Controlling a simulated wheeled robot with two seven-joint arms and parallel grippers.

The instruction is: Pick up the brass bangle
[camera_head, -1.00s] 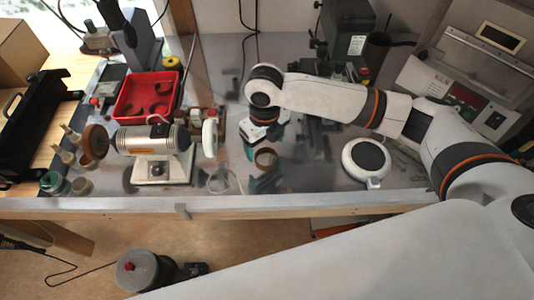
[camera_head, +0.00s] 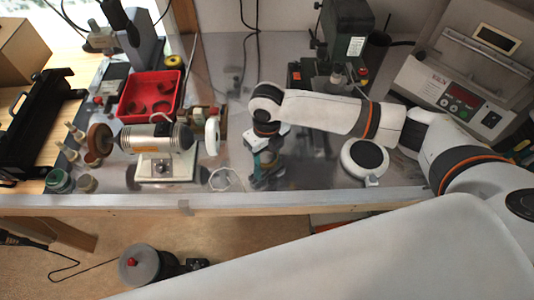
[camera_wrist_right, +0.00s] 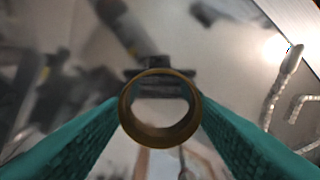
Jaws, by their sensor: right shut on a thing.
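The brass bangle (camera_wrist_right: 160,134) is a plain brownish-gold ring. In the right wrist view it sits between the two teal fingers of my right gripper (camera_wrist_right: 160,112), which are shut on it. Its opening faces the camera, and a blurred grey surface shows behind it. In the head view my right gripper (camera_head: 265,170) points down over the grey bench, right of the polishing motor. The bangle is small and hard to make out there among the fingers. My left gripper is not in view.
The polishing motor (camera_head: 155,140) and a red tray (camera_head: 148,97) stand left of my right gripper. A clear ring-like thing (camera_head: 225,180) lies close beside it. A round white device with a dark top (camera_head: 366,155) is to the right. The bench's front edge (camera_head: 300,201) is near.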

